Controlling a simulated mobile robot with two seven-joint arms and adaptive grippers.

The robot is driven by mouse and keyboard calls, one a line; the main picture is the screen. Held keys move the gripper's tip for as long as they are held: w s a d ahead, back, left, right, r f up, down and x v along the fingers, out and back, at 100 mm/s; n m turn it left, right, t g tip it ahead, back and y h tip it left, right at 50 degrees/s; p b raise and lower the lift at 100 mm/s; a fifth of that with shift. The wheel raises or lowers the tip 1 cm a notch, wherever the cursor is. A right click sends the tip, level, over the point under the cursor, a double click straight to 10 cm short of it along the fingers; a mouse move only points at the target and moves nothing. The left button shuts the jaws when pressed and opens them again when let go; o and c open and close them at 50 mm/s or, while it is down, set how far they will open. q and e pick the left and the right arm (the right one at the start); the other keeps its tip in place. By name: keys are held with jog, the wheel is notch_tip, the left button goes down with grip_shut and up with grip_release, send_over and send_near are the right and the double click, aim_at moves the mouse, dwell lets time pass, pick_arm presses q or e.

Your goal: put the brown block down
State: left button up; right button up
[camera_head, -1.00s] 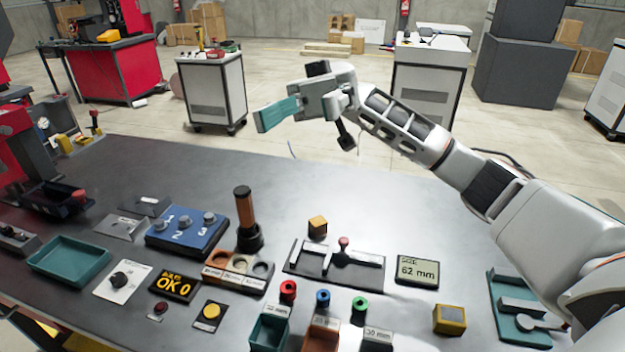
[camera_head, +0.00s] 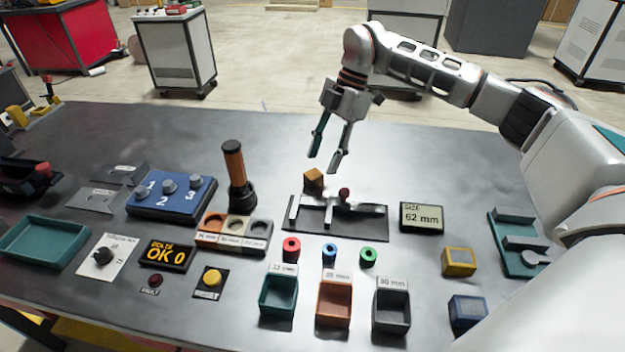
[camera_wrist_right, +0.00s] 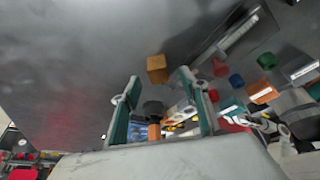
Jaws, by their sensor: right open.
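In the right wrist view the block (camera_wrist_right: 157,69) shows beyond the fingertips, between the two fingers. My left gripper is not in view.
A black-and-orange upright handle (camera_head: 235,170) stands left of the block. A display reading 62 mm (camera_head: 422,217) is to the right. Red, blue and green rings (camera_head: 329,252) and small bins (camera_head: 333,302) lie in front. The table behind the block is clear.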

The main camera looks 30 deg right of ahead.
aim_at(314, 173)
jog(key=x, duration=0.5)
jog(key=shift+w+a+f+b, duration=0.1)
jog(key=shift+w+a+b, duration=0.05)
jog(key=shift+a+b, duration=0.3)
grip_shut()
